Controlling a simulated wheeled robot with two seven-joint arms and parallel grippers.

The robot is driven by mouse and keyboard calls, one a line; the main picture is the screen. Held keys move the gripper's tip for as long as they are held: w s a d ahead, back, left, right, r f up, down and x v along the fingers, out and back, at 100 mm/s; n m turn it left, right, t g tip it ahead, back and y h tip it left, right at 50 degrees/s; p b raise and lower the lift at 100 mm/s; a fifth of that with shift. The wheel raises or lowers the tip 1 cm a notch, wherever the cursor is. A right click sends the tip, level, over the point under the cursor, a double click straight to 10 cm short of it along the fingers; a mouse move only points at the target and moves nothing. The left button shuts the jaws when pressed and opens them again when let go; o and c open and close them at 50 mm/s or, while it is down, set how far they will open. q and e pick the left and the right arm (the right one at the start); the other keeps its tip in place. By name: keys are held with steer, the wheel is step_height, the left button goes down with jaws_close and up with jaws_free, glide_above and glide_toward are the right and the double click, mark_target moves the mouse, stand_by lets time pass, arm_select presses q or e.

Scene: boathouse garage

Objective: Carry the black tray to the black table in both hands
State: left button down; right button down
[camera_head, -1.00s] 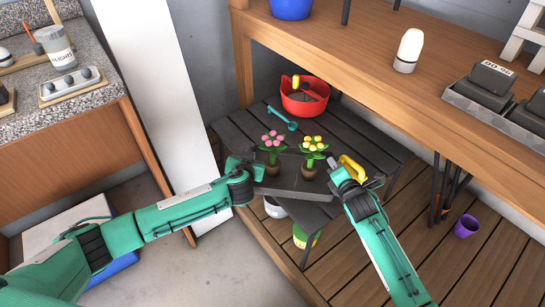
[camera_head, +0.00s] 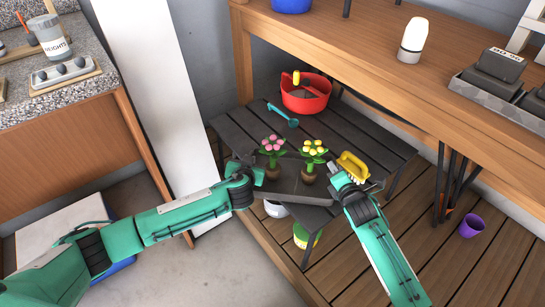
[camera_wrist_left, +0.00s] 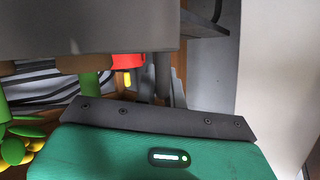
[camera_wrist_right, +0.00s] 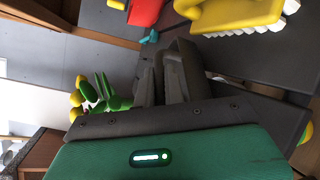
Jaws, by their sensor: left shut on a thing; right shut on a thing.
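The black tray (camera_head: 303,187) carries two potted flowers, one pink (camera_head: 272,147) and one yellow (camera_head: 314,150), both upright. My left gripper (camera_head: 258,173) is shut on the tray's left end, and my right gripper (camera_head: 336,182) is shut on its right end. The tray overlaps the near part of the black slatted table (camera_head: 375,140) in the head view; I cannot tell whether it touches the table. In the left wrist view the tray (camera_wrist_left: 90,28) shows as a grey slab with pots against it. The flowers also show in the right wrist view (camera_wrist_right: 98,92).
On the table are a red basket (camera_head: 305,101), a teal tool (camera_head: 283,114) and a yellow brush (camera_head: 353,166) close to my right gripper. A wooden workbench (camera_head: 400,75) overhangs behind. Pots stand below the table, and a purple cup (camera_head: 471,226) stands on the planks.

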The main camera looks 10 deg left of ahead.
arm_select(q)
steer(key=shift+a+f+b, duration=0.1)
steer(key=shift+f+b, duration=0.25)
steer(key=shift+f, duration=0.15)
arm_select(e)
steer(key=shift+d+f, duration=0.1)
steer(key=shift+f, duration=0.4)
arm_select(q)
steer(key=c, duration=1.5)
jaws_free()
arm_select(e)
steer(key=c, duration=1.5)
jaws_free()
steer(key=shift+r, duration=0.1)
arm_select(q)
steer(key=shift+r, duration=0.1)
steer(key=shift+s, duration=0.25)
steer(key=v, duration=1.1)
steer(key=shift+s+r, duration=0.2)
arm_select(e)
steer(key=v, duration=1.2)
arm_select(q)
steer(key=shift+d, duration=0.2)
